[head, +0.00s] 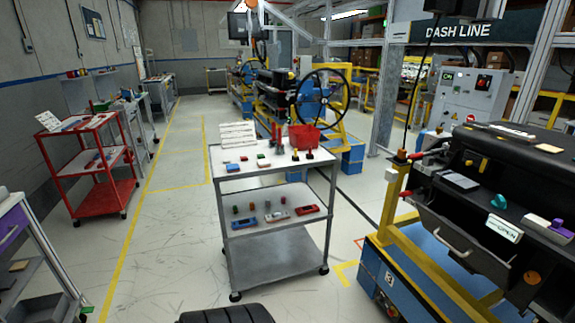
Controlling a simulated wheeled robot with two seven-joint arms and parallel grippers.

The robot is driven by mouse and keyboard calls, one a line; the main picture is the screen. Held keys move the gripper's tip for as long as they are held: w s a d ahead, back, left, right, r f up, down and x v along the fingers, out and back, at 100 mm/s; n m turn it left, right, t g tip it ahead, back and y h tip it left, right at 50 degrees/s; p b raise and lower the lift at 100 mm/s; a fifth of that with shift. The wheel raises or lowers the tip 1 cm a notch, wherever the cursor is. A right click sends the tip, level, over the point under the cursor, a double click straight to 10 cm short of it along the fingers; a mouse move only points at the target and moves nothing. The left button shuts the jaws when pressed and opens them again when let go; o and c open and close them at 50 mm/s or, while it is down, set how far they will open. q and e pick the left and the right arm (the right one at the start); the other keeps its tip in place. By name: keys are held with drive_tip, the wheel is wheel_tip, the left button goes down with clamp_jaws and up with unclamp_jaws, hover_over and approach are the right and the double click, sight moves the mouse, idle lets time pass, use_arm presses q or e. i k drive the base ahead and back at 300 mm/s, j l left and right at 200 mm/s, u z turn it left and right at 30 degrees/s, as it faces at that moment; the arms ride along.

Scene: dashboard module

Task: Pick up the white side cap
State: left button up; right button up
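I cannot single out the white side cap for sure at this distance. Neither of my grippers is in view.
A red cart (106,190) stands at the left against the wall side. A purple-drawer cabinet (14,225) is at the left edge. A red bin (302,136) sits at the back of the grey cart. Open floor (165,250) lies between the carts.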

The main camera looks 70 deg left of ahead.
sight(264, 164)
drive_tip(key=u, duration=2.4)
